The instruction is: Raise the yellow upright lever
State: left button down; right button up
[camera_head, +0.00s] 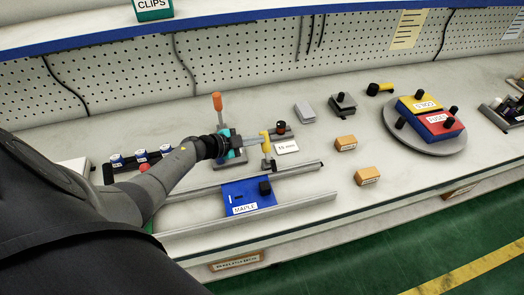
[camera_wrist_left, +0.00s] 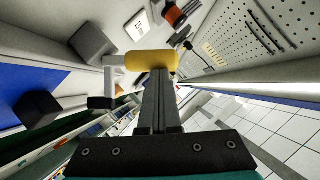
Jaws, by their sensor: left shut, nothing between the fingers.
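The yellow lever (camera_head: 264,137) stands near the middle of the bench in the head view, with a yellow grip on a grey lower part. In the left wrist view its yellow grip (camera_wrist_left: 147,61) lies across the top of my fingers, beside a pale grey arm. My left gripper (camera_head: 254,140) is shut and empty, its fingertips right at the lever. In the wrist view the shut fingers (camera_wrist_left: 158,76) reach the grip's edge; I cannot tell whether they touch. My right gripper is not in view.
An orange-handled upright lever (camera_head: 217,102) stands just behind my left gripper. A blue MAPLE block (camera_head: 240,203) sits between metal rails (camera_head: 290,205) in front. Orange blocks (camera_head: 367,177) and a round turntable (camera_head: 445,146) are to the right. A white label card (camera_head: 287,147) lies beside the lever.

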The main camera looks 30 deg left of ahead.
pick_arm(q)
jog(key=shift+w+a+f+n+g+h, duration=0.35)
jog(key=shift+n+g, duration=0.15)
jog(key=shift+n, duration=0.1)
jog(key=shift+r, duration=0.1)
dwell(0.4)
jog(key=d+r+p+v, duration=0.1)
jog(key=d+p+v, duration=0.1)
jog(key=p+v, duration=0.5)
jog(key=shift+r+v, duration=0.3)
jog(key=shift+v, duration=2.8)
jog(key=shift+w+d, duration=0.1)
jog(key=shift+d, duration=0.05)
